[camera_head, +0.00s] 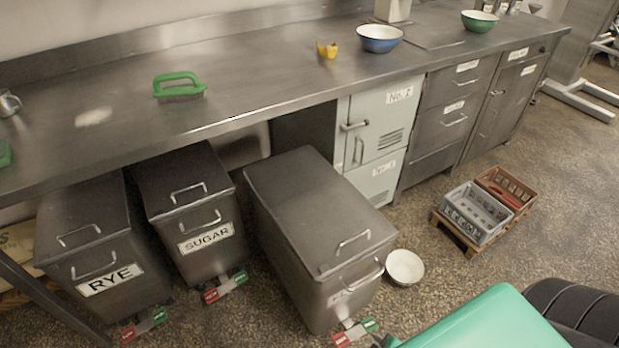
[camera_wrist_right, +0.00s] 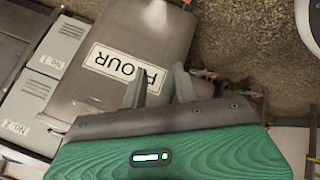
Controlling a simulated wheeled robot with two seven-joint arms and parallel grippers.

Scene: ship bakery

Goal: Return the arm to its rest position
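My right gripper (camera_wrist_right: 159,82) shows in the right wrist view. Its two grey fingers stand apart with nothing visible between them. Beyond them is the metal flour bin (camera_wrist_right: 150,30), its FLOUR label upside down in that view. I cannot tell whether the fingers touch it. In the head view, a bin with a partly unreadable label (camera_head: 315,215) stands forward of the counter. Neither gripper can be made out in the head view. A smooth green shape fills part of its lower right.
The rye bin (camera_head: 85,235) and sugar bin (camera_head: 185,190) sit under the steel counter (camera_head: 245,75). A white bowl (camera_head: 405,267) stands on the floor beside the forward bin. Crates (camera_head: 475,235) rest on a pallet farther right. A green-handled brush (camera_head: 178,86) lies on the counter.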

